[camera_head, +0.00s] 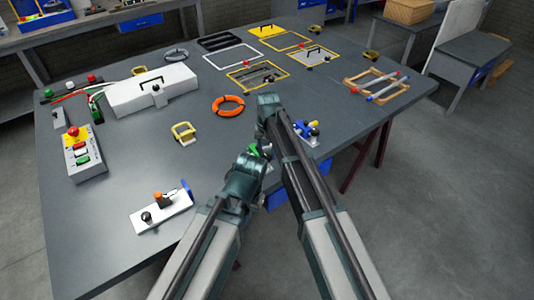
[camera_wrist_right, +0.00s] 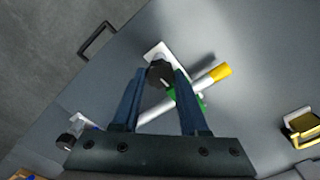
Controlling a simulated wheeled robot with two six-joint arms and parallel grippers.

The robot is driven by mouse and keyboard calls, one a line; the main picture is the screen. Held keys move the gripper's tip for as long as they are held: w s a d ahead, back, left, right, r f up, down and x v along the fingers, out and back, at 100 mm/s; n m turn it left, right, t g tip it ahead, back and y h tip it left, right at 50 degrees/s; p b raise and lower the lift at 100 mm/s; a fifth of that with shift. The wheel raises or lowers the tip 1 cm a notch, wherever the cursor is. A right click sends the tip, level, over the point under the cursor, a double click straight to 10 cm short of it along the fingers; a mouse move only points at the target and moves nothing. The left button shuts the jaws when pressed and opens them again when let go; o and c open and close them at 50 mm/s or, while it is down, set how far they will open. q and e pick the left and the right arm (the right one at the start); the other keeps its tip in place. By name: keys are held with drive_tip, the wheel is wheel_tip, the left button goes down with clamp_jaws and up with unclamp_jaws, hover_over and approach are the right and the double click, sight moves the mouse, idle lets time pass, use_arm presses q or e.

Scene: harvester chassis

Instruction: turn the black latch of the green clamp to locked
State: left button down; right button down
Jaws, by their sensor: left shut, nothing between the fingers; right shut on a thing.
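In the right wrist view the green clamp (camera_wrist_right: 172,94) sits around a white pipe with a yellow end (camera_wrist_right: 219,72). Its black latch (camera_wrist_right: 160,72), over a white plate (camera_wrist_right: 154,52), is between the fingertips of my right gripper (camera_wrist_right: 163,74), which is shut on it. The fingers partly cover the clamp. In the head view my right gripper (camera_head: 268,104) is the upper one, its fingertips hidden. A small bit of green (camera_head: 254,150) shows between my arms. My left gripper (camera_head: 246,165) is lower, shut and empty, over the table.
An orange clamp on a white plate (camera_head: 150,217) lies at the table's near left. A blue clamp (camera_head: 302,128) stands right of my right arm. An orange ring (camera_head: 228,106), yellow handle (camera_head: 184,133) and control box (camera_head: 84,153) lie around.

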sight(267, 156)
idle(0.4)
drive_tip(key=shift+c, duration=2.1)
unclamp_jaws()
drive_tip(key=shift+r, duration=0.1)
wheel_tip(267, 156, up, 14)
drive_tip(key=p, duration=1.4)
drive_tip(key=shift+f, duration=0.2)
